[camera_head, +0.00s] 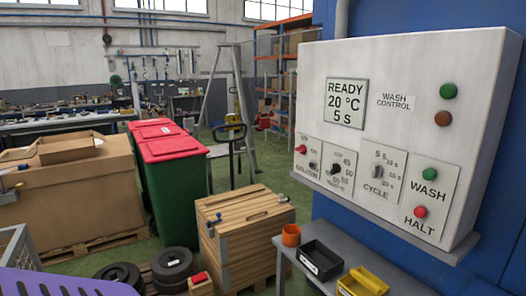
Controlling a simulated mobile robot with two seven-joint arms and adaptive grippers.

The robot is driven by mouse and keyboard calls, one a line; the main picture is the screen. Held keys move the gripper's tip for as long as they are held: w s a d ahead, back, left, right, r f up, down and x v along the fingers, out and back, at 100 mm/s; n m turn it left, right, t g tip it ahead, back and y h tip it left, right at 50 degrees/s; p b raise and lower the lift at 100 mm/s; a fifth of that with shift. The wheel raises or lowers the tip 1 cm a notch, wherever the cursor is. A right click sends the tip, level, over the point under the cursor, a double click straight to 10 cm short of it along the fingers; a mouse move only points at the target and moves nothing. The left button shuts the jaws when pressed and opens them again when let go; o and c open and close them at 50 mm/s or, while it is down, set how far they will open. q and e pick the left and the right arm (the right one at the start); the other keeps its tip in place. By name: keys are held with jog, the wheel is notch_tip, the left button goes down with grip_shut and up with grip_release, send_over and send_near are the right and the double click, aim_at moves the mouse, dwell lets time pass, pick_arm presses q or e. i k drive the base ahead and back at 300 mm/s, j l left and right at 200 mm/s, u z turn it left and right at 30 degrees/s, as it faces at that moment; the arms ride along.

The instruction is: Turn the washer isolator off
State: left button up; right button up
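The white wash control box (430,70) is mounted on the blue wall at the right. The isolator panel (308,160) is the leftmost of its lower plates. A red knob (301,149) sits at the upper left of this plate, with a small dark part (312,166) below and right of it. The small lettering is too blurred to tell the switch position for certain. The display (346,103) reads READY, 20 °C, 5 s. Neither of my grippers is in view.
Temperature (339,168) and cycle (376,176) dials, a green WASH button (429,174) and a red HALT button (420,211) sit right of the isolator. Below are an orange cup (291,235), a black bin (321,260) and a yellow bin (364,282). A wooden crate (245,233) stands left.

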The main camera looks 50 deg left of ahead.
aim_at(301, 149)
jog(key=u, duration=1.2)
jog(key=i+j+u, duration=0.1)
jog(key=i, duration=0.1)
